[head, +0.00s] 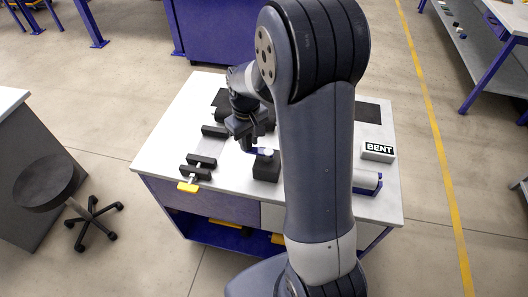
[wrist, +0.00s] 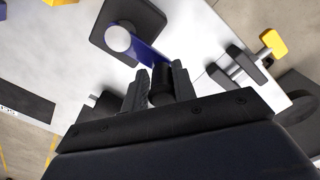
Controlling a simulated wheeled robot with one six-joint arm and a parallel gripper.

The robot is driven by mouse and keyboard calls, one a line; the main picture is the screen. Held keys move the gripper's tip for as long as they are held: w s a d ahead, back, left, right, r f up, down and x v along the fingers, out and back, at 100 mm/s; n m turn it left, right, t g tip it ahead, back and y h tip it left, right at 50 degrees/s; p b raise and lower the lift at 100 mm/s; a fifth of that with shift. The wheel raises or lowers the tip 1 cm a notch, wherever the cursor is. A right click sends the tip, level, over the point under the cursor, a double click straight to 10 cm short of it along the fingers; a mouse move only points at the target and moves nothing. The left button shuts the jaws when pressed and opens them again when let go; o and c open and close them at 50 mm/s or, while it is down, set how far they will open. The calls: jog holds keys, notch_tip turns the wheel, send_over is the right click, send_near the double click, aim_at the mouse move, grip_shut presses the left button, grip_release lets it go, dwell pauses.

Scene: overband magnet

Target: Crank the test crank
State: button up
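The test crank stands on the table, with a black block base (head: 266,170), a pale round hub (wrist: 118,38) and a blue crank arm (wrist: 150,54). A dark upright handle (wrist: 162,92) sits at the outer end of the arm. In the head view the blue arm (head: 252,151) points left from the hub toward my gripper (head: 244,142). In the wrist view my gripper (wrist: 160,88) has one finger on each side of the handle, and the handle fills the gap. My gripper hides the handle in the head view.
A black clamp-like fixture with a yellow handle (head: 188,187) is at the table's front left. A "BENT" label block (head: 379,151) and a grey-and-blue cylinder (head: 366,182) are at the right. A black stool (head: 47,184) stands left of the white table (head: 160,150).

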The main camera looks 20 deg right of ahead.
jog(key=shift+o, duration=0.6)
jog(key=shift+s+d, duration=0.1)
jog(key=o, duration=0.4)
jog(key=shift+a+r, duration=0.1)
jog(key=shift+a, duration=0.1)
jog(key=shift+r+p, duration=2.4)
jog(key=shift+r, duration=0.6)
jog(key=shift+o, duration=0.2)
jog(key=o, duration=0.5)
